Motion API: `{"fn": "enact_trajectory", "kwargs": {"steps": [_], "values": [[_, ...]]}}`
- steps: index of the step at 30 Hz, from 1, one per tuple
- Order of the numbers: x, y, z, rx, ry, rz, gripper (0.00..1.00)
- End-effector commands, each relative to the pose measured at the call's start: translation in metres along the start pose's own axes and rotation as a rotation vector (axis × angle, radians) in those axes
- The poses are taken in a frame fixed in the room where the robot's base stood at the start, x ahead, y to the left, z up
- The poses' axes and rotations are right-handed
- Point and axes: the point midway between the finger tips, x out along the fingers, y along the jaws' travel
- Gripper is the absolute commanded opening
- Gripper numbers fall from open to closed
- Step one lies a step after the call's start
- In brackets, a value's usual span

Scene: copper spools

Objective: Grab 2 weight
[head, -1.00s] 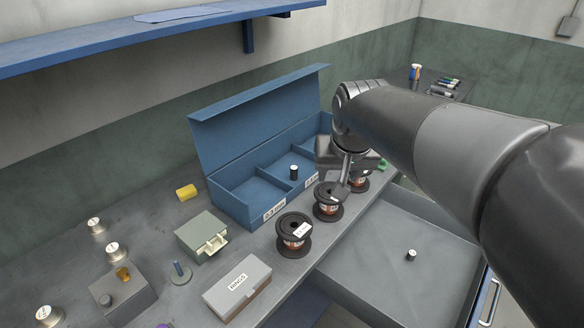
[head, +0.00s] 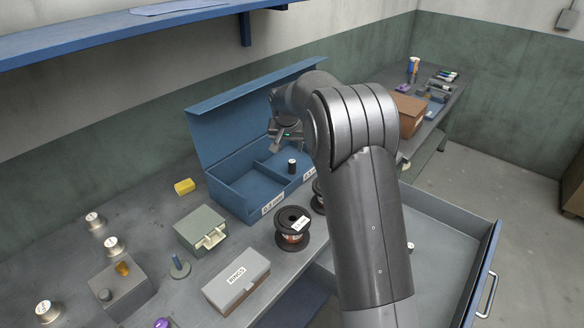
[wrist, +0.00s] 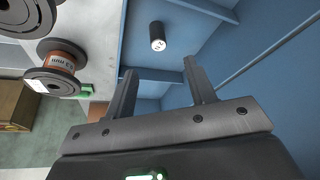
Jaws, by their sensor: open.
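Three silver weights stand on the bench at the left in the head view: one at the back (head: 94,221), one in the middle (head: 113,246) and a larger-looking one at the front (head: 47,311). My gripper (head: 286,140) is above the open blue box, far to the right of these weights. In the wrist view my gripper (wrist: 160,70) has its two fingers apart with nothing between them. No silver weight shows in the wrist view.
The blue compartment box (head: 236,209) holds a small black cylinder (head: 292,166). A black spool (head: 292,228), a green-grey case (head: 201,231), the RINGS box (head: 237,281), a peg stand (head: 179,267) and a yellow block (head: 184,186) occupy the bench. An open drawer (head: 440,268) juts out at right.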

Motion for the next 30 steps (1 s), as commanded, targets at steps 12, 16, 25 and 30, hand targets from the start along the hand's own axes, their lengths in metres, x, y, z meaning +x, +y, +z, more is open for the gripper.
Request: {"fn": "enact_trajectory", "kwargs": {"steps": [12,16,25,30], "values": [[0.049,-0.005,-0.003,0.004,-0.003,0.004,0.51],[0.067,-0.004,-0.003,0.004,-0.002,0.004,0.51],[0.096,0.002,0.000,0.005,-0.003,0.005,0.51],[0.119,0.003,0.001,0.004,-0.002,0.003,0.51]]}}
